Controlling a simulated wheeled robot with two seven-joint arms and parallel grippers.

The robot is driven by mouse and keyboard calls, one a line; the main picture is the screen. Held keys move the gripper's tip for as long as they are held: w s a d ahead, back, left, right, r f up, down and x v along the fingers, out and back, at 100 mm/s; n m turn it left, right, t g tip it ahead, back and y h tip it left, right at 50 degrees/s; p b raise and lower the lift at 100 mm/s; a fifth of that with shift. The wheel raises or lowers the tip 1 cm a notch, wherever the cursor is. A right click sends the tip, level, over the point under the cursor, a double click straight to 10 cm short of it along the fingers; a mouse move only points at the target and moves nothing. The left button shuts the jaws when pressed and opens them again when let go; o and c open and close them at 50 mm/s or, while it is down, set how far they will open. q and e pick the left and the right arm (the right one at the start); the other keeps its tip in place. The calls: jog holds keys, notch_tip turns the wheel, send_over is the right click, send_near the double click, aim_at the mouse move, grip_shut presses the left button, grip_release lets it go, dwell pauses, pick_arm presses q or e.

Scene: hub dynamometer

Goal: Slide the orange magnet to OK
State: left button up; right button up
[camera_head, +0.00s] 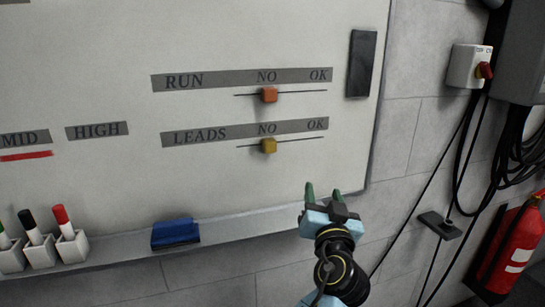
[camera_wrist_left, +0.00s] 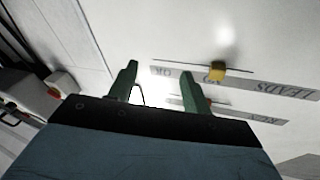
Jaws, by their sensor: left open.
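The orange magnet (camera_head: 269,95) sits on the RUN line of the whiteboard, under the word NO. The word OK (camera_head: 318,75) is at the right end of that RUN strip. A yellow magnet (camera_head: 268,146) sits below it on the LEADS line, also under NO. My left gripper (camera_head: 322,190) is open and empty, below and to the right of both magnets, near the board's lower right corner. In the left wrist view its two green fingers (camera_wrist_left: 160,70) stand apart. The yellow magnet (camera_wrist_left: 217,70) shows there to their right; the orange magnet (camera_wrist_left: 209,101) shows only as a small patch beside one finger.
A dark bar (camera_head: 362,63) is on the board's right edge, right of OK. A blue eraser (camera_head: 175,233) and several markers in white holders (camera_head: 73,246) are along the lower ledge. A switch box (camera_head: 468,66), cables and a fire extinguisher (camera_head: 510,243) are at the right.

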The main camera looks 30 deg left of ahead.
aim_at(271, 97)
pick_arm(q)
jog(key=s+a+r+n+g+y, duration=0.1)
jog(key=s+a+r+n+y, duration=0.2)
jog(key=r, duration=0.4)
jog(key=s+a+r+n+g+y, duration=0.1)
jog(key=s+r+n+y, duration=0.3)
jog(key=r, duration=0.3)
jog(key=p+x, duration=0.2)
jog(key=x, duration=0.4)
jog(key=p+x, duration=0.2)
jog(key=x, duration=0.4)
jog(key=shift+a+f+p, duration=0.15)
jog(key=shift+f+p, duration=0.05)
jog(key=shift+p, duration=0.1)
jog(key=shift+w+a+r, duration=0.15)
jog(key=shift+w+a, duration=0.35)
jog(key=shift+c, duration=0.3)
grip_shut()
